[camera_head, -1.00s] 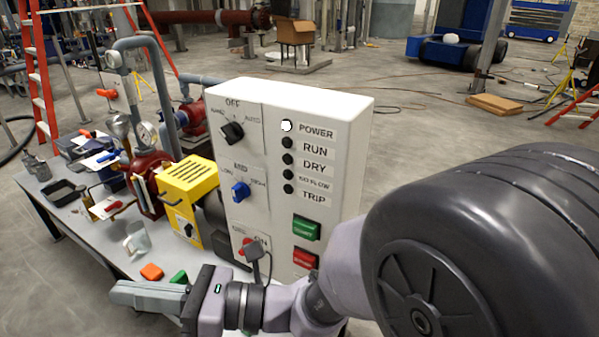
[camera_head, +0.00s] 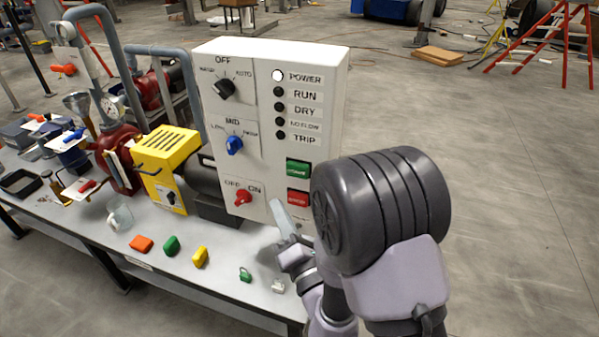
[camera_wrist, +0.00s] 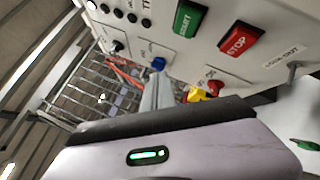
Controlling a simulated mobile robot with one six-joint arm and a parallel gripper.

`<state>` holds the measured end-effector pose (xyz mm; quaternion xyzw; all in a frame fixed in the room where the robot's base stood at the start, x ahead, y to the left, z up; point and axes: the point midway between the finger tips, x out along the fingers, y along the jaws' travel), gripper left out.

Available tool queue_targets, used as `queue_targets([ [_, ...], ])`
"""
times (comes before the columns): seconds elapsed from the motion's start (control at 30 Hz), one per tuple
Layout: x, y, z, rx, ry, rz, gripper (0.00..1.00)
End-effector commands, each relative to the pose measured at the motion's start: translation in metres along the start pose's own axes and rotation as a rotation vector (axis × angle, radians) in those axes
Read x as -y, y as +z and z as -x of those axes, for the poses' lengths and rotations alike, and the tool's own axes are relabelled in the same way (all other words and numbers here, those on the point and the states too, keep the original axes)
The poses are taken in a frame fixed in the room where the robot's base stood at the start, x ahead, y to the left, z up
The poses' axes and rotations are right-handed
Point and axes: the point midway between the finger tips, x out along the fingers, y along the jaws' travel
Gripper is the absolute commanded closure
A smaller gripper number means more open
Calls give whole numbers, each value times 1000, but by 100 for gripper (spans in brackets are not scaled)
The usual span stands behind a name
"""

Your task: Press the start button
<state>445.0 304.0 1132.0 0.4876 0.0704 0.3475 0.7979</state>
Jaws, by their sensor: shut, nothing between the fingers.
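The green start button (camera_head: 298,168) is on the right of the white control box's front face, just above the red stop button (camera_head: 298,198). In the wrist view the green button (camera_wrist: 187,20) is at the top centre, with the red stop button (camera_wrist: 240,38) to its right. My gripper (camera_head: 277,207) is shut and empty. It is in front of the box's lower part, below and a little left of the start button, and appears apart from it. In the wrist view my closed fingers (camera_wrist: 160,90) point up the picture, below and left of the green button.
The box also bears a black selector (camera_head: 225,90), a blue knob (camera_head: 235,145), a red knob (camera_head: 243,197) and a lit power lamp (camera_head: 278,76). A yellow unit (camera_head: 168,160) stands left. Small coloured pieces lie on the bench front.

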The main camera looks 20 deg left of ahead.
Motion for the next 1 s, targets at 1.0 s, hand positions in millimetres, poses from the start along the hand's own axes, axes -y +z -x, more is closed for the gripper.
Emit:
queue_targets([
  [1.0, 44, 44, -61, -1, 1, 0, 100],
])
